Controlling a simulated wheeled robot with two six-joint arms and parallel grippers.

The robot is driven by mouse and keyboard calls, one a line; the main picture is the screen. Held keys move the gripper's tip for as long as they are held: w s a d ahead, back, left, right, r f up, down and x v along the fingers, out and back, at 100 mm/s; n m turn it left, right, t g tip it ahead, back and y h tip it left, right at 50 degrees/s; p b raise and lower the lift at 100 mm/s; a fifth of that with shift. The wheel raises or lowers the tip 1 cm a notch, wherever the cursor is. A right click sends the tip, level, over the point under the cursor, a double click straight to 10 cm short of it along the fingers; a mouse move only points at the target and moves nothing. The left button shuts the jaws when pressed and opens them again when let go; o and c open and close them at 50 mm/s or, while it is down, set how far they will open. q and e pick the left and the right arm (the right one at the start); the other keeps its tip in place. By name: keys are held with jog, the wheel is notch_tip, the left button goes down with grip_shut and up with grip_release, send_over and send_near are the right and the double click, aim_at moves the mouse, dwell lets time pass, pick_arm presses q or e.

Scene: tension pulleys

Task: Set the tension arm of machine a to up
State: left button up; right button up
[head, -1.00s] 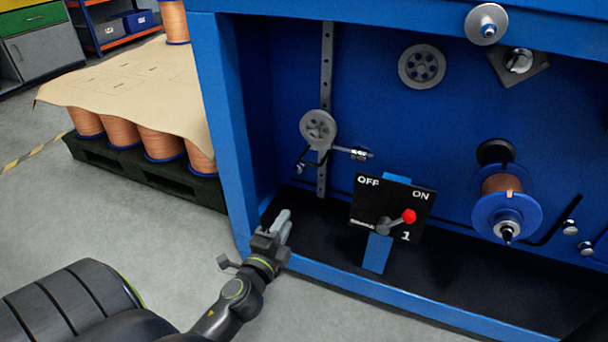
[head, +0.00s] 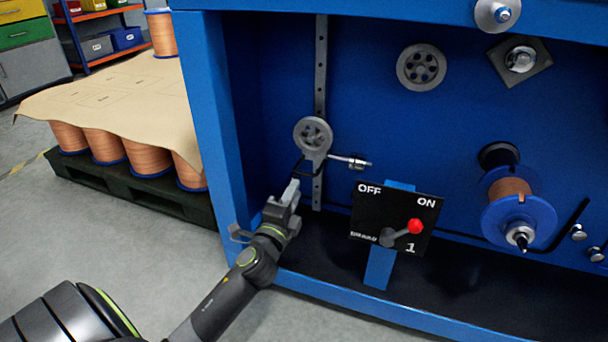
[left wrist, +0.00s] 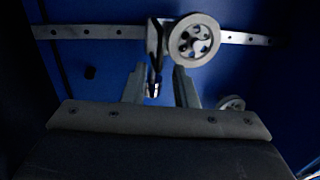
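The blue machine (head: 212,130) has a perforated vertical rail (head: 320,70) on its back panel. The tension arm (head: 315,156) carries a grey spoked pulley (head: 313,134) on that rail, with a metal rod (head: 350,161) out to the right. My left gripper (head: 292,190) is just below and left of the pulley. In the left wrist view, its fingers (left wrist: 159,85) are apart, and a shiny rod end (left wrist: 153,88) of the arm appears between them; contact cannot be told. The pulley (left wrist: 194,40) is beyond the right finger. My right gripper is out of view. No machine letter is readable.
A black OFF/ON switch board (head: 394,219) with a red-knobbed lever stands right of my left gripper. A copper spool on a blue flange (head: 518,222) is farther right. The machine's blue side wall and front sill border the space. A pallet (head: 120,184) with copper spools stands left.

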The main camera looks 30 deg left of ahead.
aim_at(304, 174)
pick_arm(q)
jog(key=b+x, duration=0.1)
jog(key=x, duration=0.6)
jog(key=shift+w+a+b, duration=0.15)
jog(key=shift+w+b, duration=0.05)
jog(key=shift+b, duration=0.1)
grip_shut()
